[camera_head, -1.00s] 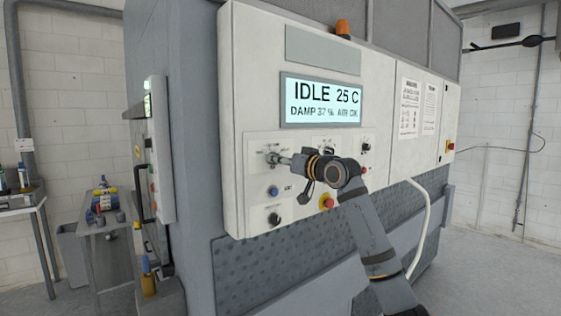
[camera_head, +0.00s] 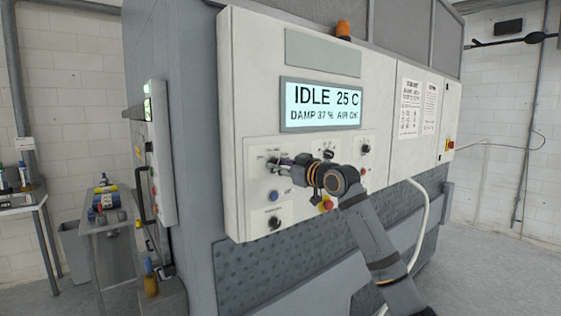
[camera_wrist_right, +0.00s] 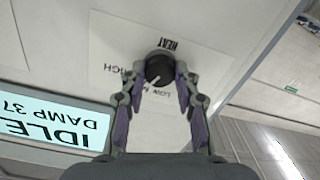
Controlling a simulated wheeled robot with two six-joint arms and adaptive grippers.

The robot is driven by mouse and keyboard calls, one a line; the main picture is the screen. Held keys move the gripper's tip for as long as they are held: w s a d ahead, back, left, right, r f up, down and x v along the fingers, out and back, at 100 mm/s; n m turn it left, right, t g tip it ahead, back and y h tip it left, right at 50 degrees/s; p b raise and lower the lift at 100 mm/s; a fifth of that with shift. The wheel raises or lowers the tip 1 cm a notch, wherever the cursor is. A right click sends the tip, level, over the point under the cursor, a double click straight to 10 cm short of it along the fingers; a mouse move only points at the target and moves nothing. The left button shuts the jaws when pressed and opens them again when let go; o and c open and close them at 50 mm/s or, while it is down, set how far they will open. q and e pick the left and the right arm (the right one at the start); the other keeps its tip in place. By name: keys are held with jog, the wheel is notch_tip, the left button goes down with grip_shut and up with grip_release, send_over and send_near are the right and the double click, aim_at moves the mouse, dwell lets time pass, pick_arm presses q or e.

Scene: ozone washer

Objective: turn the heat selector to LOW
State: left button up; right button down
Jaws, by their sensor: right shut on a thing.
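The heat selector (camera_wrist_right: 159,68) is a round black knob with a white pointer line on a pale panel. The labels HEAT, HIGH and LOW show around it, upside down or slanted in the right wrist view. The pointer slants toward the lower left of that view, on the side of the partly hidden lower label; its exact setting is hard to read. My right gripper (camera_wrist_right: 161,84) is shut on the knob, with one finger on each side. In the head view my right gripper (camera_head: 277,163) reaches the panel's upper left control and hides most of it. My left gripper is not in view.
Nearby are a blue button (camera_head: 274,196), a lower black knob (camera_head: 275,222), two knobs to the right (camera_head: 328,154) (camera_head: 366,148) and a red emergency button (camera_head: 326,203) behind my arm. A side table (camera_head: 108,222) stands left.

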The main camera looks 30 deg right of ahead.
jog(key=n+p, duration=0.3)
jog(key=n, duration=0.2)
jog(key=shift+r+n, duration=0.15)
jog(key=shift+n, duration=0.15)
jog(key=shift+n+p, duration=0.9)
jog(key=shift+n, duration=0.9)
jog(key=shift+f, duration=0.2)
jog(key=c, duration=1)
grip_release()
jog(key=shift+r, duration=0.15)
